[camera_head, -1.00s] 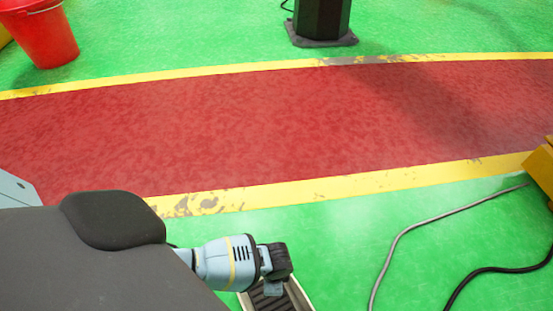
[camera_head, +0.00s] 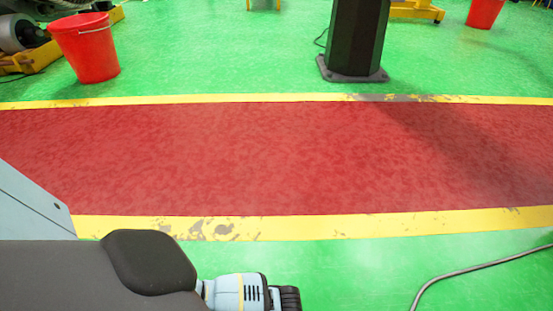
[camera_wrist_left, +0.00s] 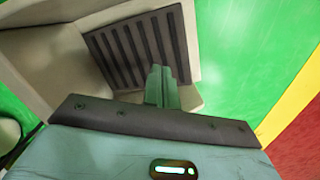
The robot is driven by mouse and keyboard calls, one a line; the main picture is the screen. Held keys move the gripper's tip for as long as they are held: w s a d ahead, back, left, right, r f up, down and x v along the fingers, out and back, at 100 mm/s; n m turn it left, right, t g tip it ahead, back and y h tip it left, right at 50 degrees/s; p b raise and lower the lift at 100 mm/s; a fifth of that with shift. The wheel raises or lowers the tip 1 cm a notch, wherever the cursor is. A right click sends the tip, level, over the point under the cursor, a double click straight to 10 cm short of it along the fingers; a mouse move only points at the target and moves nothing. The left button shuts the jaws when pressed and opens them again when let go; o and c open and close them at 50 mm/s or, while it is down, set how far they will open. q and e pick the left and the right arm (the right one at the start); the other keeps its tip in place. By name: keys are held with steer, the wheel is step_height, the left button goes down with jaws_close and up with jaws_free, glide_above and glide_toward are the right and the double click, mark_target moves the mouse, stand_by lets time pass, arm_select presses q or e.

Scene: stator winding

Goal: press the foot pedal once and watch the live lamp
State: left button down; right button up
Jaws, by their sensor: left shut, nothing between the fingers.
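The foot pedal (camera_wrist_left: 140,45) shows in the left wrist view as a black ribbed plate in a pale housing (camera_wrist_left: 45,65). My left gripper (camera_wrist_left: 162,75) is shut and empty, and its fingertips overlap the near part of the pedal plate. I cannot tell whether they touch it or whether the plate is pressed down. In the head view only the end of my left arm (camera_head: 245,292) shows at the bottom edge; the pedal is outside that view. My right gripper is not in view. I see no live lamp in these frames.
A red walkway (camera_head: 300,155) with yellow borders crosses the green floor and is clear. A dark post (camera_head: 357,40) stands beyond it. A red bucket (camera_head: 85,48) is at upper left. A grey cable (camera_head: 480,268) lies at lower right.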

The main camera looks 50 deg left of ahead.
arm_select(q)
step_height(320, 180, down, 2)
steer(key=shift+s+a+f+b, duration=0.1)
steer(key=shift+f+b, duration=0.15)
steer(key=shift+b, duration=0.5)
steer(key=shift+f+b, duration=0.3)
steer(key=shift+b, duration=0.05)
